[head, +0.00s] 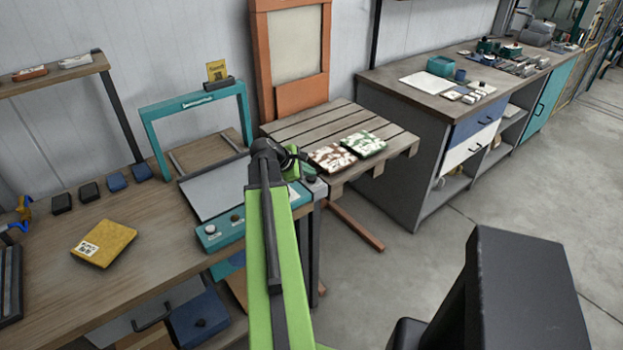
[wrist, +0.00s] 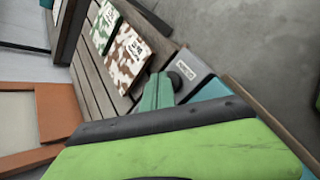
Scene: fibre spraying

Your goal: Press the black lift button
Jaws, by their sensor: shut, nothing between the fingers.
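The black lift button (head: 311,179) sits on a small grey box at the right end of the teal machine (head: 222,232). In the wrist view the grey box (wrist: 198,79) carries a pale label, and the dark button (wrist: 176,80) shows at its left side. My gripper (head: 293,170) is at the end of the green arm, close to the left of the button.
A slatted pallet top (head: 290,130) behind the button holds a brown patterned packet (head: 332,157) and a green patterned packet (head: 364,144). A teal frame (head: 152,128) stands over the machine. A yellow packet (head: 103,243) lies on the wooden bench (head: 60,305). Open floor is at right.

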